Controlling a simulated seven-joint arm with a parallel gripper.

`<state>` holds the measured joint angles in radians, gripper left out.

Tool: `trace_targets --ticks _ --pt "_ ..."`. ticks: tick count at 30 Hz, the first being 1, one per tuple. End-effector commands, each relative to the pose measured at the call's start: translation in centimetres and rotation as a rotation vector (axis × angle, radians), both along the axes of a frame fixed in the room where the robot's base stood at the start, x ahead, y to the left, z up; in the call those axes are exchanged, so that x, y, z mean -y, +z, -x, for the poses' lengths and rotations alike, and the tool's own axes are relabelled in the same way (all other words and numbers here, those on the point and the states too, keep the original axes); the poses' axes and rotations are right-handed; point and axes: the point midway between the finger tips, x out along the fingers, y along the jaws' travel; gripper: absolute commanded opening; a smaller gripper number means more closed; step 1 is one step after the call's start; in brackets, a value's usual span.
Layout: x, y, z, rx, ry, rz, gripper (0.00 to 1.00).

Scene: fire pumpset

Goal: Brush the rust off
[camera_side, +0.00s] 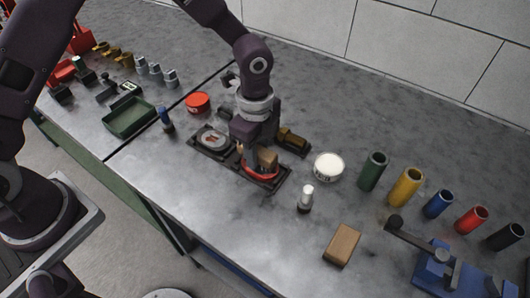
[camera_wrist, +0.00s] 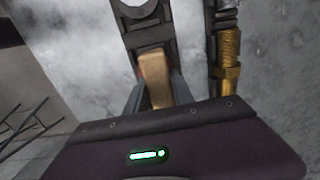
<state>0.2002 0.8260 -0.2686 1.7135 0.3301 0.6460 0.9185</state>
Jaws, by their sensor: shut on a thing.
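My gripper (camera_side: 256,156) is shut on a tan wooden-looking block (camera_side: 268,157), probably the brush. In the wrist view the block (camera_wrist: 155,78) sits between the two dark fingers (camera_wrist: 158,92). The block is over the right part of a dark tray (camera_side: 226,158), above or against a red round piece (camera_side: 262,174). Bristles are not visible, and I cannot tell whether the block touches the piece. A grey disc (camera_side: 214,139) with a reddish-brown mark lies in the tray's left part. The gripper and block hide part of the red piece.
A brass fitting (camera_side: 292,138) lies behind the tray. A white round tub (camera_side: 328,166), a small bottle (camera_side: 306,199) and a tan block (camera_side: 342,244) stand to the right. Several coloured cylinders (camera_side: 405,187) stand farther right. A red tin (camera_side: 197,102) and green tray (camera_side: 130,118) are left.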

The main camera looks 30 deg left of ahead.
Motion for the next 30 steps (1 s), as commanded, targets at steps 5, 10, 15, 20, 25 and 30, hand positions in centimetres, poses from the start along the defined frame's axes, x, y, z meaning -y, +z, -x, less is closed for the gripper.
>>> trace_targets --ticks 5,10,15,20,25,30 --pt "-1.7 0.0 0.1 -0.002 0.002 -0.002 0.00" --pt "-3.2 0.0 0.1 -0.002 0.003 -0.002 0.00" --pt "-1.7 0.0 0.0 -0.001 -0.002 -0.001 0.00" --pt "-0.3 0.0 0.1 -0.002 -0.001 -0.001 0.00" --pt "1.3 0.0 0.0 0.000 -0.002 0.000 0.00" --pt "2.9 0.0 0.1 -0.002 -0.001 0.000 0.00"
